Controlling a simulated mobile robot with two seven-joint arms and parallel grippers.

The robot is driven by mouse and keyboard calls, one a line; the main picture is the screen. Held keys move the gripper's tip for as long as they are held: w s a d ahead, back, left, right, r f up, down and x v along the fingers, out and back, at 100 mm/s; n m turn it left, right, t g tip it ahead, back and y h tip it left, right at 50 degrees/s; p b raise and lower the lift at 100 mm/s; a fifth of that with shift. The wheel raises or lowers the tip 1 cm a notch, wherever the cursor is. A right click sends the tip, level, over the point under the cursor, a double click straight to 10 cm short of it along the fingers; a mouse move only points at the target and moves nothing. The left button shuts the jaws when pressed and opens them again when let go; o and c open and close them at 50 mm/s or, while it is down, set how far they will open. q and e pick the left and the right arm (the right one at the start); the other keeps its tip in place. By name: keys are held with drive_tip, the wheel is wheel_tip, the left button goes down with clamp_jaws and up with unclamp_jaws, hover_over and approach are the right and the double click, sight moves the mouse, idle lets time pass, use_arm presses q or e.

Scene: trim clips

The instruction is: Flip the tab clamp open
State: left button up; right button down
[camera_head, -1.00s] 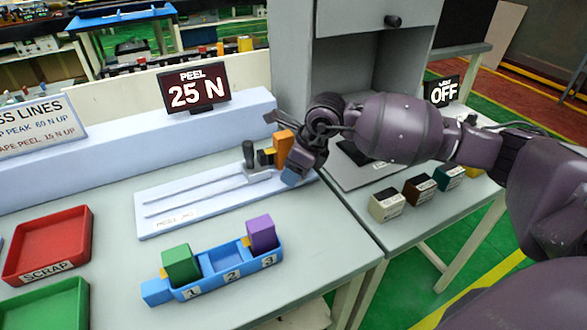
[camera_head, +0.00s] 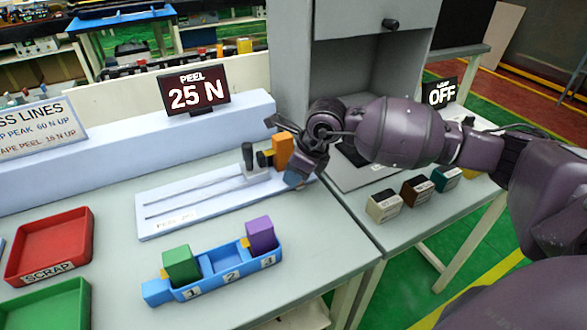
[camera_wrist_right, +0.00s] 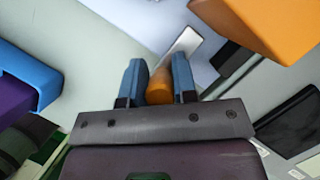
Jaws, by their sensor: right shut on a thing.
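The peel jig is a pale board (camera_head: 170,222) with two long slots, lying on the grey table. My right gripper (camera_head: 294,179) is low beside the orange block, at the board's right end. In the right wrist view its blue fingers (camera_wrist_right: 159,85) are shut on a small orange rounded piece (camera_wrist_right: 159,86), which looks like the clamp's handle. The orange block (camera_wrist_right: 262,22) shows there apart from the fingers. My left gripper is not in view.
A blue three-slot holder (camera_head: 222,262) carries a green block (camera_head: 181,265) and a purple block (camera_head: 260,233). A red scrap tray (camera_head: 50,245) stands left. A grey cabinet (camera_head: 292,60) rises behind my right arm. Several small blocks (camera_head: 416,190) stand on the right table.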

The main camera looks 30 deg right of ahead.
drive_tip(key=shift+s, duration=0.8)
drive_tip(key=shift+s+p, duration=0.35)
drive_tip(key=shift+s, duration=0.05)
drive_tip(key=shift+f, duration=0.3)
drive_tip(key=c, duration=1.2)
unclamp_jaws()
drive_tip(key=o, duration=0.3)
drive_tip(key=shift+s+r, duration=0.1)
drive_tip(key=shift+s, duration=0.05)
drive_tip(key=shift+r, duration=0.1)
